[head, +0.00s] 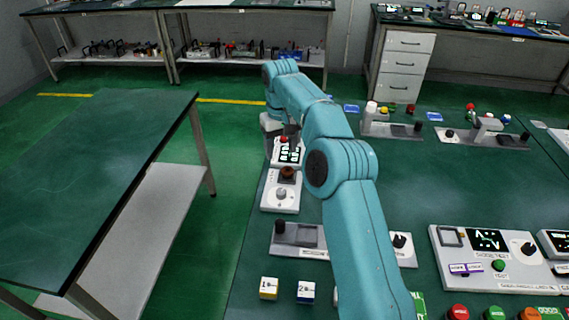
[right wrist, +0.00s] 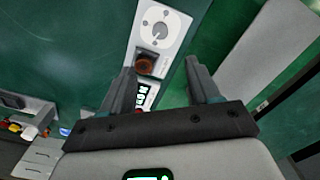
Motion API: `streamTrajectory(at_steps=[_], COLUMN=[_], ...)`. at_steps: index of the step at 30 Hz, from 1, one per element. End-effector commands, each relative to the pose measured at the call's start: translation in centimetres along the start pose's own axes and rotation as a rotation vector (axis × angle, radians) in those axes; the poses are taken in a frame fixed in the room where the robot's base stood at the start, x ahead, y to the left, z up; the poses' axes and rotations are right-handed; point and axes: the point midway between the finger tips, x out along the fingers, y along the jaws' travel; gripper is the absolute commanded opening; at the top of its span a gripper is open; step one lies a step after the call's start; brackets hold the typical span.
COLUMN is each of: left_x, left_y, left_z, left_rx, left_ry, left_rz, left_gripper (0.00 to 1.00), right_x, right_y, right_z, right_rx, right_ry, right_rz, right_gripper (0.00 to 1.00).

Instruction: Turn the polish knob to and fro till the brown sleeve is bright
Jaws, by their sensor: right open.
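The polish unit is a white panel (head: 268,198) near the left edge of the green table. Its pale round knob (head: 281,194) sits at the near end and the brown sleeve (head: 287,172) at the far end. In the right wrist view the knob (right wrist: 159,30) is beyond the fingers, and the dark reddish-brown sleeve (right wrist: 146,66) lies closer, near the left fingertip. My right gripper (right wrist: 164,75) is open and empty, its fingers apart from the knob. In the head view my right arm hides much of the gripper. My left gripper is not in view.
A display panel (head: 288,152) with a red button stands just beyond the polish unit. A grey device with a black knob (head: 297,236) and two small blocks (head: 269,288) lie nearer. Another green table (head: 100,150) stands left, across a floor gap.

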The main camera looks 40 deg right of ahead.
Motion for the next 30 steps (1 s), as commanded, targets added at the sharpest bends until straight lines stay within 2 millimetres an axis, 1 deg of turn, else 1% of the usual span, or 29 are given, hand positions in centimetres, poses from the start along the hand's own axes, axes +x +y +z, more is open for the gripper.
streamTrajectory(at_steps=[2, 5, 9, 12, 14, 15, 20, 22, 25, 30], left_x=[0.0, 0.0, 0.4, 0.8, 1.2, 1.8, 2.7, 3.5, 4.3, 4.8], left_y=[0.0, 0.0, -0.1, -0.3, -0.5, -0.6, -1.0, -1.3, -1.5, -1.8], left_z=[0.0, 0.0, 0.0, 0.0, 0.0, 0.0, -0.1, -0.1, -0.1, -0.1], left_rx=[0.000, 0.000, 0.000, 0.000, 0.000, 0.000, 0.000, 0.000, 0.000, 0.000], left_ry=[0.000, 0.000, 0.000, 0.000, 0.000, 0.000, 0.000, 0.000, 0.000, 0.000], left_rz=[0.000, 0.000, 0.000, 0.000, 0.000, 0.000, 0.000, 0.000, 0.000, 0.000], left_gripper=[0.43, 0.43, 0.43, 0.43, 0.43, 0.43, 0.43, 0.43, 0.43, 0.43], right_x=[0.0, -0.2, -0.5, -0.3, -0.1, 0.5, 2.4, 3.9, 6.3, 10.1], right_y=[0.0, 0.1, 0.2, 0.2, 0.2, 0.1, 0.0, 0.0, 0.0, 0.0], right_z=[0.1, 0.2, 0.2, 0.2, 0.1, -0.1, -0.1, -0.1, 0.0, 0.0], right_rx=[-0.054, -0.237, -0.549, -0.715, -0.779, -0.786, -0.784, -0.784, -0.783, -0.782], right_ry=[-0.003, -0.009, -0.011, -0.010, -0.007, -0.002, -0.006, -0.007, -0.009, -0.009], right_rz=[0.000, -0.001, -0.003, -0.004, -0.003, -0.001, -0.003, -0.004, -0.004, -0.005], right_gripper=[0.61, 0.61, 0.61, 0.61, 0.61, 0.61, 0.61, 0.61, 0.61, 0.61])
